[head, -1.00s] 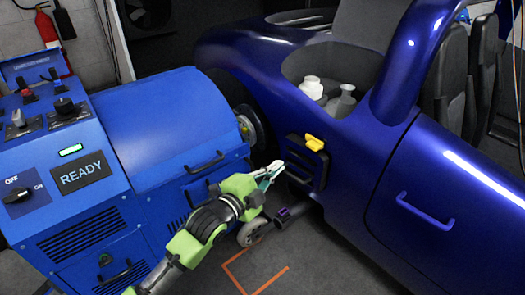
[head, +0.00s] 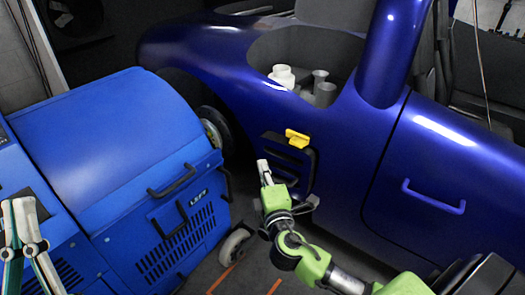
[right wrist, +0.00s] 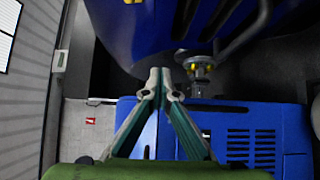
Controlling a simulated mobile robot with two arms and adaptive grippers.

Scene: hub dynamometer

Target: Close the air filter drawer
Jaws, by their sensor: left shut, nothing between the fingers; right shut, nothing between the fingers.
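A blue panel with a dark bar handle and a small dark label (head: 198,197) is on the side of the blue machine (head: 95,140). It looks like the drawer, but its label is too small to read. I cannot tell how far it stands out. My right gripper (head: 264,172) is shut and empty, to the right of this panel and in front of the car's slotted vent. Its closed fingers (right wrist: 163,82) also show in the right wrist view, with the blue machine (right wrist: 255,112) beyond. My left gripper (head: 20,225) is shut and empty at the lower left, over the machine.
The blue car (head: 330,125) fills the right side. A yellow latch (head: 297,138) sits above its black vent. White containers (head: 283,75) stand in the car's opening. A caster wheel (head: 235,247) and orange floor lines (head: 222,280) lie below.

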